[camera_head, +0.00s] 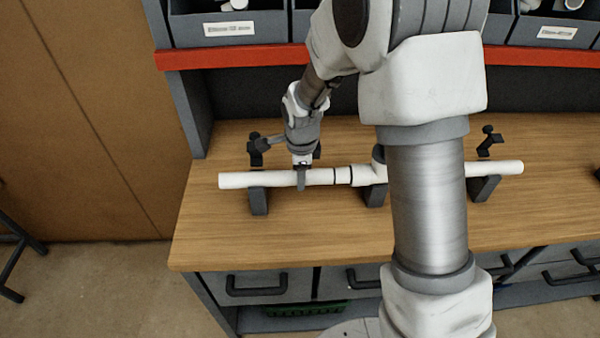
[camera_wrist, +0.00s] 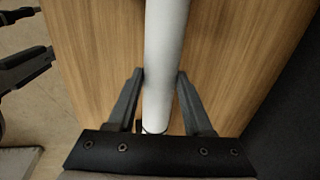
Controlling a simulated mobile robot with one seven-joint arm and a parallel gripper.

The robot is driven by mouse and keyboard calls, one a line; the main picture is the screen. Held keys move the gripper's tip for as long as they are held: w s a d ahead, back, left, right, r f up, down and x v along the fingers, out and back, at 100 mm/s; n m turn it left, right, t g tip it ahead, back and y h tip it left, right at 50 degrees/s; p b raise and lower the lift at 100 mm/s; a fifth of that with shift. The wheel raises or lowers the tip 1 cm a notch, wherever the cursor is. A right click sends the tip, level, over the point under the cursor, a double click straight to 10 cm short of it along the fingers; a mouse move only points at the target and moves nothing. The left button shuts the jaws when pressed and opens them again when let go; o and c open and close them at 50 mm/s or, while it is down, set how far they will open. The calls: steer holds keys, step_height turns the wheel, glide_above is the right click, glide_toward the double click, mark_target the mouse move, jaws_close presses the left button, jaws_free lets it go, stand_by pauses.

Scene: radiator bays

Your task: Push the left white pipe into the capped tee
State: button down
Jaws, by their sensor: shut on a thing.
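The left white pipe (camera_head: 240,180) lies level in a grey support on the wooden bench, with its right end at the white tee (camera_head: 366,174). A dark ring shows on the white run just left of the tee; I cannot tell how deep the pipe sits. The tee rests on a middle support, and its cap is hidden or unclear behind my arm. My gripper (camera_head: 301,178) is shut on the left pipe between its support and the tee. In the wrist view the pipe (camera_wrist: 163,60) runs between my two fingers (camera_wrist: 160,98).
A right white pipe (camera_head: 497,168) rests in a grey support (camera_head: 484,188). Dark clamps (camera_head: 256,148) stand behind the supports at left and right. A red shelf edge (camera_head: 230,58) with grey bins runs above the bench (camera_head: 330,236). The bench front is clear.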

mark_target(317, 172)
steer(key=shift+d+b, duration=0.3)
steer(key=shift+d, duration=1.7)
steer(key=shift+c, duration=1.6)
jaws_free()
steer(key=shift+d, duration=0.1)
steer(key=shift+r, duration=0.6)
steer(key=s+r, duration=0.3)
steer(key=r, duration=1.3)
steer(key=shift+s, duration=0.2)
